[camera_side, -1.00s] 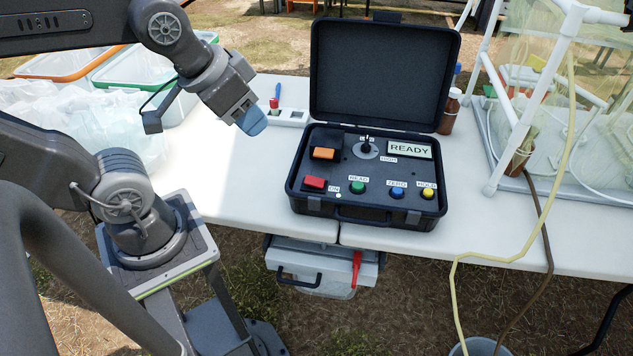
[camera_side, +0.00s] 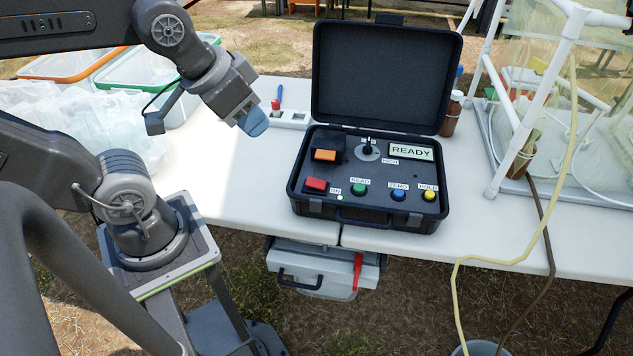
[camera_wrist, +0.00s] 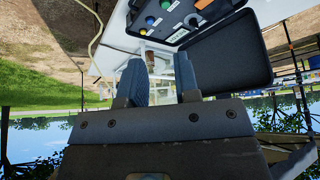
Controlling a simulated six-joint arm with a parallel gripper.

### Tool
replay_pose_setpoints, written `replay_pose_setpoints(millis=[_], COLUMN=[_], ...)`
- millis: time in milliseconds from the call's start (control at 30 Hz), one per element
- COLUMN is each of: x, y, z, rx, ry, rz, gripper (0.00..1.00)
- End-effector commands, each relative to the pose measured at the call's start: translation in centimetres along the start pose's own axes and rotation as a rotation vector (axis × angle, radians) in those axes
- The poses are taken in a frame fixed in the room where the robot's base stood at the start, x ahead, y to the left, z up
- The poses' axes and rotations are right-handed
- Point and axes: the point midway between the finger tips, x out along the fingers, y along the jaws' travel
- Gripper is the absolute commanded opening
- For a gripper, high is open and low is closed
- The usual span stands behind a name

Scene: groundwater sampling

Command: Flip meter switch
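The meter is an open black case (camera_side: 300,205) on the white table, with its lid (camera_side: 385,75) raised. Its panel has a red switch (camera_side: 316,185) at front left beside an ON label and a small lit light (camera_side: 340,198). An orange switch (camera_side: 325,155) sits behind it, and a black knob (camera_side: 368,148) stands near the panel's back middle. The display (camera_side: 411,151) reads READY. My gripper (camera_side: 254,122) hangs above the table, left of the case and apart from it. In the wrist view its two blue fingers (camera_wrist: 160,78) are apart with nothing between them.
Green (camera_side: 359,189), blue (camera_side: 398,194) and yellow (camera_side: 429,195) buttons line the panel's front. A small white holder (camera_side: 294,121) stands behind my gripper. A brown bottle (camera_side: 450,117) and a white pipe frame (camera_side: 527,110) are at right.

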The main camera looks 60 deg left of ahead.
Motion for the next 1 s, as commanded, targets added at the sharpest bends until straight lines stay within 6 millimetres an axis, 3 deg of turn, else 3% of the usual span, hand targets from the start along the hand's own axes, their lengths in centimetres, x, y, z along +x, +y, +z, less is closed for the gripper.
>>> replay_pose_setpoints(millis=[167,300,667,1000], x=[0.4,1.4,6.3,13.2], y=[-0.2,-0.6,-2.1,-3.8], z=[-0.7,-2.1,-6.5,-9.1], rx=[0.092,0.307,1.054,1.740], ry=[-0.028,-0.091,-0.298,-0.442], rz=[-0.006,-0.009,0.090,0.343], gripper=[0.12,0.00,0.00,0.00])
